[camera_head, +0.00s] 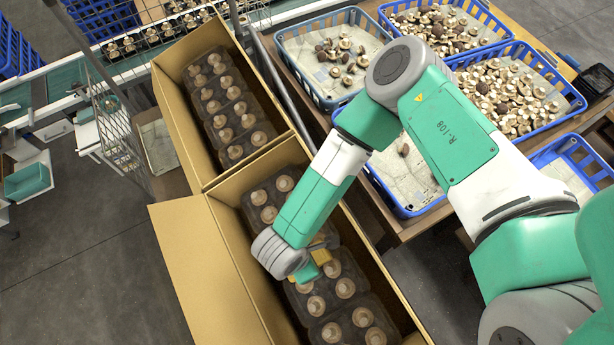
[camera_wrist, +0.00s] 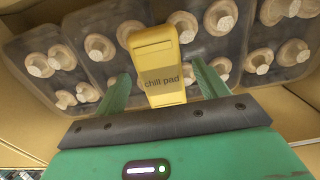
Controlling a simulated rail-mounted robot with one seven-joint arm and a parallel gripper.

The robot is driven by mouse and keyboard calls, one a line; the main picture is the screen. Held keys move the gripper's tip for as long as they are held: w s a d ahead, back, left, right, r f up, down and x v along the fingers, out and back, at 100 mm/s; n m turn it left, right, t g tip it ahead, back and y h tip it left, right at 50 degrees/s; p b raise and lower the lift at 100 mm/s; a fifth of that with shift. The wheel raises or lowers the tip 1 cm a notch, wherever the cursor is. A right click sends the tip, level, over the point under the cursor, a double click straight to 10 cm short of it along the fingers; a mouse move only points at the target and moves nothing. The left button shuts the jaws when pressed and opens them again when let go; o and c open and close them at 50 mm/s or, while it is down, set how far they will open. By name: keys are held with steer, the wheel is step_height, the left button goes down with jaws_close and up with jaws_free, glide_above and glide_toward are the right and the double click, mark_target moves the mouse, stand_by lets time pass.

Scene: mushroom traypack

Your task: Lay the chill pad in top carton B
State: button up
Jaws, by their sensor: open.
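The chill pad (camera_wrist: 165,88) is a yellow labelled block. In the wrist view it lies between the two spread fingers of my gripper (camera_wrist: 163,85), with a gap on each side, over the mushroom trays. Whether it rests fully on them is hard to tell. In the head view only yellow parts of the pad (camera_head: 321,256) show beside my wrist. My gripper is open and reaches down inside the nearer open carton (camera_head: 208,262), which holds dark trays of mushrooms (camera_head: 345,288). I see no letter marking this carton as B.
A second open carton (camera_head: 172,108) with mushroom trays adjoins it at the back. Blue crates (camera_head: 400,210) of loose mushrooms stand on a table to the right. A conveyor (camera_head: 65,78) and wire rack (camera_head: 112,125) are at the back left. Carton walls surround my gripper.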

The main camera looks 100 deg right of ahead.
steer(key=v, duration=1.3)
steer(key=shift+s+r, duration=0.1)
steer(key=shift+s, duration=0.05)
